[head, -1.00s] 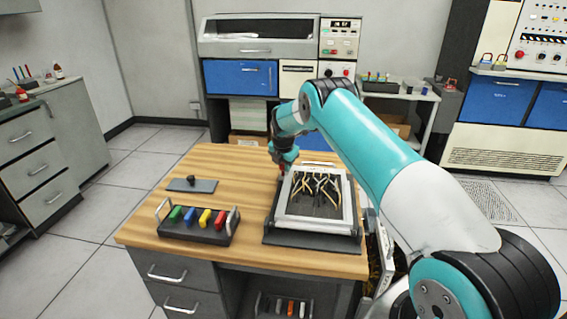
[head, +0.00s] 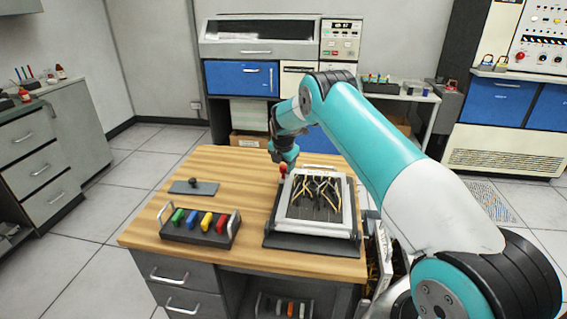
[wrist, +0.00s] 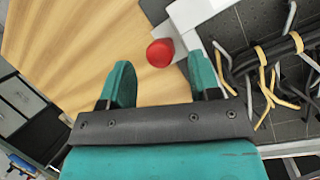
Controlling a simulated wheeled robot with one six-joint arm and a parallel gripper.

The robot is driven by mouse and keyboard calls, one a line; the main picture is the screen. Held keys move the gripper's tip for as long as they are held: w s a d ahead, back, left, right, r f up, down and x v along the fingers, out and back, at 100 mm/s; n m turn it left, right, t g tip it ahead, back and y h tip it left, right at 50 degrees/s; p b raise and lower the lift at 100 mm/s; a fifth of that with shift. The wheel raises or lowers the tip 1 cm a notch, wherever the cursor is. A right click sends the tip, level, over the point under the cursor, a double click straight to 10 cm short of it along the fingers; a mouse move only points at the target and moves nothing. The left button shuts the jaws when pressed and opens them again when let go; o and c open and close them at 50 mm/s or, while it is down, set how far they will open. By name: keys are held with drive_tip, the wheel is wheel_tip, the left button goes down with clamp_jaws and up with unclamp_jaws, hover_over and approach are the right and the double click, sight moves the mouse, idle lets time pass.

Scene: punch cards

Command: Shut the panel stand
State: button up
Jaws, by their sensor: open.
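The panel stand (head: 272,241) is on the right side of the wooden table. Its light-framed panel (head: 281,217) lies low over the dark base, with yellow and black wires across its perforated face. A red knob (head: 283,169) shows at its far left corner. In the wrist view the red knob (wrist: 160,53) is just beyond my fingertips, between their lines and nearer the right one. My gripper (wrist: 158,80) is open and empty. In the head view my gripper (head: 284,160) is by that far corner, partly hidden by my own arm.
A rack with green, blue, yellow and red blocks (head: 200,238) stands at the table's front left. A small grey plate with a black knob (head: 193,187) lies behind it.

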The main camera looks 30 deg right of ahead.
drive_tip(key=p+v, duration=0.2)
drive_tip(key=v, duration=0.3)
drive_tip(key=shift+w+d, duration=0.1)
drive_tip(key=shift+w, duration=0.05)
drive_tip(key=s+a+r+m+y, duration=0.2)
drive_tip(key=s+a+r+m, duration=0.2)
drive_tip(key=s+a+r, duration=0.55)
drive_tip(key=s+a+r+m+y, duration=0.2)
drive_tip(key=s+a+r+m, duration=0.2)
drive_tip(key=s+a+r, duration=0.55)
drive_tip(key=s+a+r+m+g+y, duration=0.1)
drive_tip(key=s+a, duration=0.5)
drive_tip(key=s, duration=0.7)
drive_tip(key=s+a+r+m+g+y, duration=0.1)
drive_tip(key=s+a+r+m, duration=0.3)
drive_tip(key=s, duration=1)
drive_tip(key=shift+a+m+g+y, duration=0.4)
drive_tip(key=shift+a+m+g, duration=0.4)
drive_tip(key=shift+a+m, duration=0.35)
drive_tip(key=shift+s, duration=0.1)
